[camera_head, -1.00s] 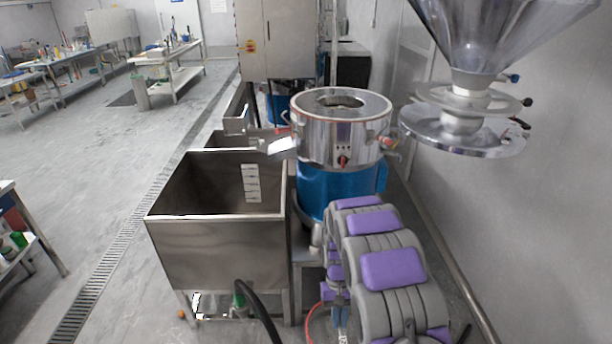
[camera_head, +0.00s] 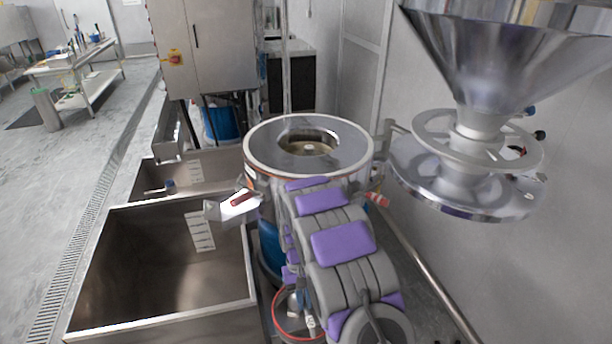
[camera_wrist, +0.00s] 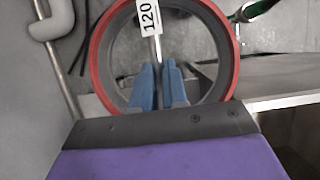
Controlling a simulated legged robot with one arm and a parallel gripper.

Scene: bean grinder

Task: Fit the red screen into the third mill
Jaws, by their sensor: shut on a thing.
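The red screen (camera_wrist: 233,58) is a red-rimmed ring, close up in the wrist view, with a white tag reading 120 (camera_wrist: 149,16). My gripper (camera_wrist: 158,68), with blue fingers, is shut on the screen at a thin bar inside the ring.
An open steel tub (camera_head: 170,322) stands at the left, below the mill's spout (camera_head: 232,207). A large steel funnel (camera_head: 480,70) with round plates hangs at the right, near the wall. A steel cabinet (camera_head: 205,50) stands behind.

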